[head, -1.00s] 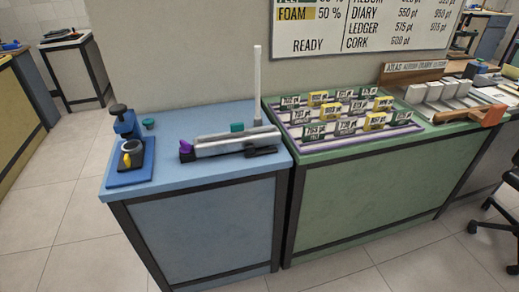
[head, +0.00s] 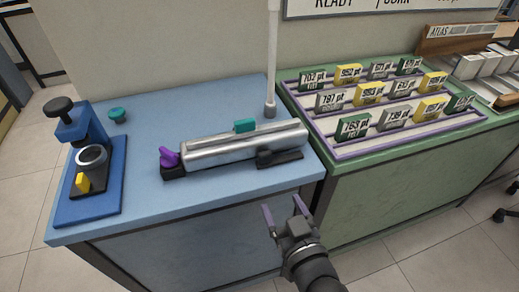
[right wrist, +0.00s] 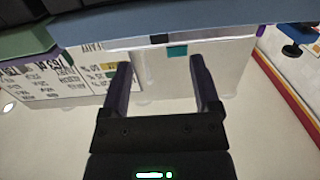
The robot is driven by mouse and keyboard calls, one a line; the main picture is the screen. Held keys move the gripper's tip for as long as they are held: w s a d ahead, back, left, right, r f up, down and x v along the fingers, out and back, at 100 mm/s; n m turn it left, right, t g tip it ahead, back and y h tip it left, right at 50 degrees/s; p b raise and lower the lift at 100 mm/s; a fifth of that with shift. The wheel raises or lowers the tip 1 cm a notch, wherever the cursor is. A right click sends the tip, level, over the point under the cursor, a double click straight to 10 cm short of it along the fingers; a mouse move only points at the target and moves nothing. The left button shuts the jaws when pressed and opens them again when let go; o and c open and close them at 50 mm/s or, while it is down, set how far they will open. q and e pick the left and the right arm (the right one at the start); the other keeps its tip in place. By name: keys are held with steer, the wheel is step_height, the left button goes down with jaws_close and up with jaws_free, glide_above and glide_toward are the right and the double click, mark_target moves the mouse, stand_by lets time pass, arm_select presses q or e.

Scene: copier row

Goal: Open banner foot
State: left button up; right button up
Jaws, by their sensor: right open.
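The banner base is a long silver cassette (head: 245,147) lying on the blue-topped counter. It has a teal tab (head: 244,125) on top and a purple knob (head: 168,157) at its left end. A dark flat foot (head: 280,158) lies along its front near the right end. My right gripper (head: 283,206) is in front of the counter's front edge, apart from the banner base. Its two fingers are spread with nothing between them. The fingers also show in the right wrist view (right wrist: 160,64), with a small teal piece (right wrist: 177,51) beyond them. My left gripper is not in view.
A blue press (head: 88,160) stands on the counter's left, with a teal cap (head: 118,115) behind it. A white pole (head: 271,60) rises behind the base. A purple-edged rack (head: 330,146) of price cards sits on the green counter. The blue counter's front strip is clear.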

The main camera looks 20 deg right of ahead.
mark_target(266, 159)
steer(key=shift+t, duration=0.4)
steer(key=w+b, duration=0.1)
steer(key=w, duration=0.2)
steer(key=w+r+b, duration=0.1)
steer(key=w, duration=0.2)
steer(key=w+b, duration=0.1)
steer(key=w, duration=0.2)
steer(key=shift+w+r, duration=0.1)
steer(key=shift+r, duration=0.3)
steer(key=shift+w+r, duration=0.15)
steer(key=shift+w, duration=0.4)
steer(key=c, duration=1)
jaws_close()
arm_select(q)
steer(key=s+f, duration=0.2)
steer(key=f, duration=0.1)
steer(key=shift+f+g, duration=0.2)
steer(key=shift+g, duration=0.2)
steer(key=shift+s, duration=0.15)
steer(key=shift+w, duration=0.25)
